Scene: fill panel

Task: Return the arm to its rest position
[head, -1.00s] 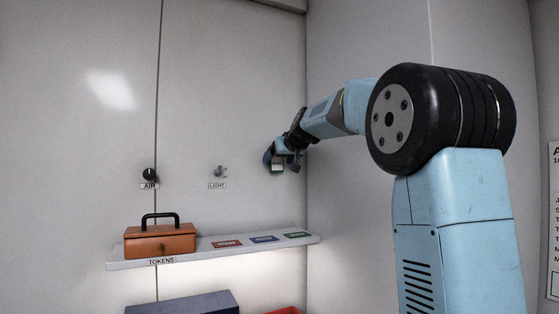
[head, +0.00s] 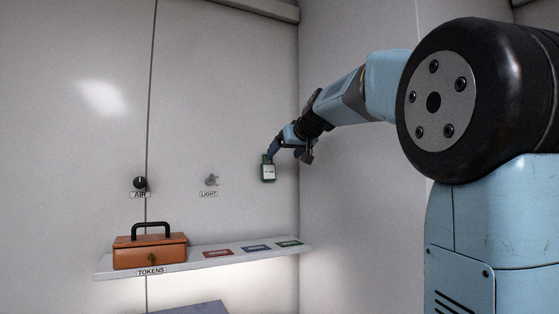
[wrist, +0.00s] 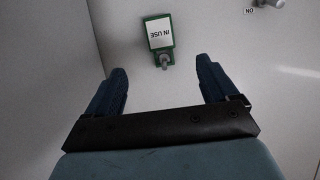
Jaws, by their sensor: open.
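My arm reaches out from the right in the head view, in front of the wall. My gripper (head: 270,156) is at the wall, close to a small green tag with a white face (head: 268,172). In the wrist view my gripper (wrist: 165,80) has its two blue fingers wide apart with nothing between them. The green tag (wrist: 160,36) reads "IN USE" there and hangs at a grey peg (wrist: 164,61), beyond the fingertips and apart from them.
A shelf labelled TOKENS (head: 110,274) holds an orange box with a black handle (head: 150,250) and red, blue and green cards. Above it are the AIR knob (head: 140,183) and LIGHT switch (head: 211,180). A side wall (head: 355,200) stands right of the tag.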

